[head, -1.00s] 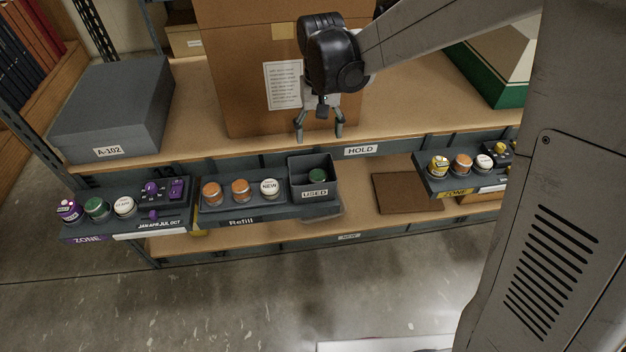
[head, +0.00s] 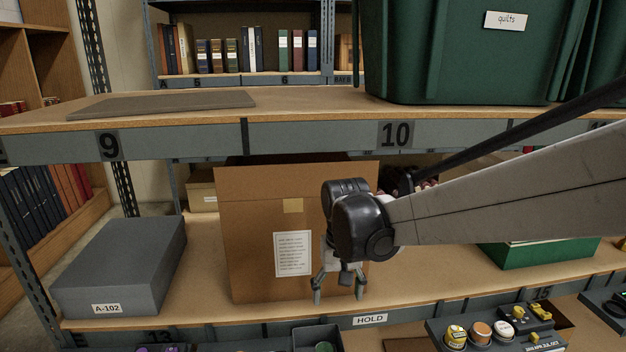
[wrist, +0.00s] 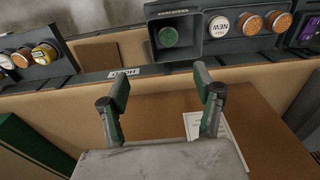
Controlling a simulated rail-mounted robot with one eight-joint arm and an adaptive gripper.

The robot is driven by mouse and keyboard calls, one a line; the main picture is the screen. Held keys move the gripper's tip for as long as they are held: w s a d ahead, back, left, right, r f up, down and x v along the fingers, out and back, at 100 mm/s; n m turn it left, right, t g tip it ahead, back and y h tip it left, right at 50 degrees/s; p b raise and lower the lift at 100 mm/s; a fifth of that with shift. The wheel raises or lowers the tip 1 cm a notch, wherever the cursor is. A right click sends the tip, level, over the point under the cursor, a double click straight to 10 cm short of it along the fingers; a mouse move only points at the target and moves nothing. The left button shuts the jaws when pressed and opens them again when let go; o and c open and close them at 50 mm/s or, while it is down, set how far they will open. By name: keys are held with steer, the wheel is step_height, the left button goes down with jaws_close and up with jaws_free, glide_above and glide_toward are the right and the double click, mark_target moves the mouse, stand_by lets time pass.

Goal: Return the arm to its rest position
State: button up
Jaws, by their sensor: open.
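My gripper (head: 338,290) hangs open and empty, fingers pointing down, in front of the large brown cardboard box (head: 255,215) on the HOLD shelf. In the wrist view the two fingers of my gripper (wrist: 160,88) are spread apart with nothing between them. My arm reaches in from the right in the head view.
A grey box (head: 125,262) labelled A-102 stands left on the HOLD shelf. A green-based box (head: 540,253) stands right. The upper shelf edge (head: 300,135) runs above my gripper and carries a green quilts tub (head: 460,55). A yellow-zone tray (head: 495,332) projects at front right.

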steer(key=s+d+r+m+t+p, duration=0.1)
steer(key=s+d+r+t, duration=0.2)
steer(key=s+d, duration=0.4)
steer(key=s+d+r+t+p, duration=0.1)
steer(key=s+d+r+t, duration=0.2)
steer(key=s, duration=0.9)
steer(key=d+r, duration=0.3)
steer(key=d, duration=0.1)
steer(key=shift+s+d+m, duration=0.25)
steer(key=shift+s+m, duration=0.15)
